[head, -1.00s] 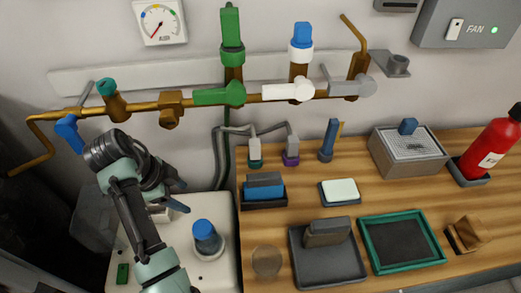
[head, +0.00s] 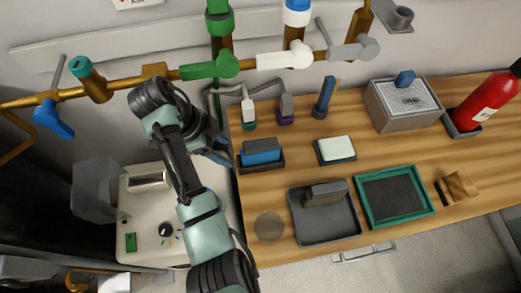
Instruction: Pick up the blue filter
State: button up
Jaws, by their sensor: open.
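A blue slab (head: 262,157), which looks like the blue filter, stands in a dark holder (head: 263,168) on the wooden counter, with a grey slab (head: 260,145) right behind it. My gripper (head: 222,147) is open and empty, just left of the holder, its fingers pointing right. It appears apart from the slab; its height above the counter is hard to tell.
The wooden counter (head: 400,165) bears a white block (head: 336,149), a grey tray (head: 325,228), a green-framed tray (head: 396,197) and a red extinguisher (head: 487,105). A brass pipe with valves (head: 275,60) runs behind. A white machine (head: 140,205) stands left.

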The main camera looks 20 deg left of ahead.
aim_at(252, 144)
jog(key=w+d, duration=0.1)
jog(key=d, duration=0.1)
jog(key=w+d, duration=0.1)
jog(key=w+d+p, duration=0.1)
jog(key=w+d, duration=0.1)
jog(key=shift+d, duration=0.35)
jog(key=shift+x, duration=2.55)
grip_shut()
